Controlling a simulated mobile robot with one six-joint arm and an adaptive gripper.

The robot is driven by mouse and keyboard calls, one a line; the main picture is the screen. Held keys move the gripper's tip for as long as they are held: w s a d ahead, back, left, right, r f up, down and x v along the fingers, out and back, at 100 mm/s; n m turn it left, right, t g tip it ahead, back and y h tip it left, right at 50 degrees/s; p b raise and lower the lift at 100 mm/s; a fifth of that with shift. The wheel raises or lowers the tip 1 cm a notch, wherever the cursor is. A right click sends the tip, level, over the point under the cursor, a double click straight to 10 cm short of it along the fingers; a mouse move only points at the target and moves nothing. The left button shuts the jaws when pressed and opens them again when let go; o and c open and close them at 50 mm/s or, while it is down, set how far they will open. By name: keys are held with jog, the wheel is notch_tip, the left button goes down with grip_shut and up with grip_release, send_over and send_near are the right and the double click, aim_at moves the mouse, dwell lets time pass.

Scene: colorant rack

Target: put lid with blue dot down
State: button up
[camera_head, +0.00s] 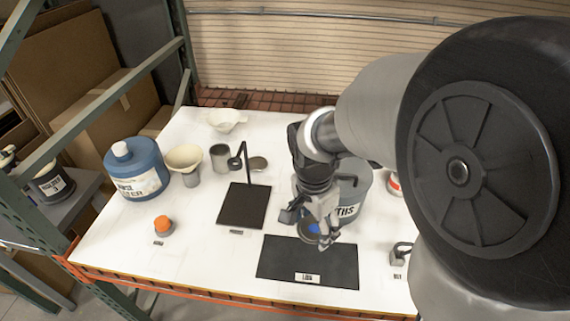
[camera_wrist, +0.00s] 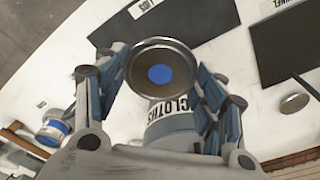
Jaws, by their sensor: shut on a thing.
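The lid with the blue dot (camera_head: 309,236) is a round grey disc held in my gripper (camera_head: 319,229). In the wrist view the lid (camera_wrist: 160,45) faces the camera, with its blue dot at its centre and a finger on each side. My gripper is shut on it. The lid is up over the back right part of the black mat labelled "LIDS" (camera_head: 290,258), in front of the blue-grey cloths container (camera_head: 352,208). Its height above the mat is hard to judge. The mat also shows in the wrist view (camera_wrist: 200,18), behind the lid.
A dark square mat (camera_head: 240,208) with a black stand lies to the left. Another round lid (camera_head: 258,163) lies behind it. A blue jug (camera_head: 140,175), a funnel (camera_head: 184,157) and an orange-topped item (camera_head: 162,225) stand left. The LIDS mat's visible surface is bare.

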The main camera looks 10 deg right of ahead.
aim_at(310, 258)
notch_tip(310, 258, down, 12)
jog(key=b, duration=0.3)
jog(key=shift+a+f+b, duration=0.1)
jog(key=shift+f+b, duration=0.05)
jog(key=shift+b, duration=0.2)
jog(key=shift+f, duration=0.25)
jog(key=o, duration=0.7)
jog(key=shift+r, duration=0.1)
